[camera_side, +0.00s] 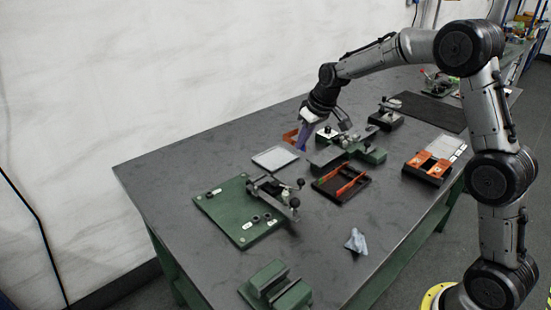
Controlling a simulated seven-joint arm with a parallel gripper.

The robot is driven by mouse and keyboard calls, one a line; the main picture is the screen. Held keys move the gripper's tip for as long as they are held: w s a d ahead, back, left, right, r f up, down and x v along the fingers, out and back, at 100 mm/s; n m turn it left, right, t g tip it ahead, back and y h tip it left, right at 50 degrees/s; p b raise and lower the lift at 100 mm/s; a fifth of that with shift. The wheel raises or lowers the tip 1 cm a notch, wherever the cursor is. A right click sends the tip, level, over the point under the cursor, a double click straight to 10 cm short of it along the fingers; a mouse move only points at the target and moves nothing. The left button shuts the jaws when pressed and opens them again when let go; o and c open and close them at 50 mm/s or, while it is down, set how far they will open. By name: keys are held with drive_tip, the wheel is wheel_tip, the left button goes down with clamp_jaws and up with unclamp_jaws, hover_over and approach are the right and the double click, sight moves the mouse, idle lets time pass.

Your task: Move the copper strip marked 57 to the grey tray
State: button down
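My gripper (304,140) is over the middle of the table, pointing down, just behind the light grey tray (275,158). An orange copper-coloured strip (290,137) shows right beside the bluish fingertips, above the tray's far edge. I cannot tell whether the fingers are closed on it. More copper strips (346,188) stand on edge in a black rack (326,194) right of the tray. No number can be read on any strip. The tray looks flat and empty.
A green plate with a clamp fixture (238,212) lies left of the rack. A green vise-like device (365,152) stands behind the rack. An orange and black holder (430,168) is at right. A crumpled cloth (356,241) and a green block (275,288) lie in front.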

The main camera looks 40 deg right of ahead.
approach(272, 163)
drive_tip(key=shift+w+f, duration=1.15)
drive_tip(key=shift+f, duration=1.6)
drive_tip(key=shift+f, duration=0.1)
drive_tip(key=c, duration=1.1)
unclamp_jaws()
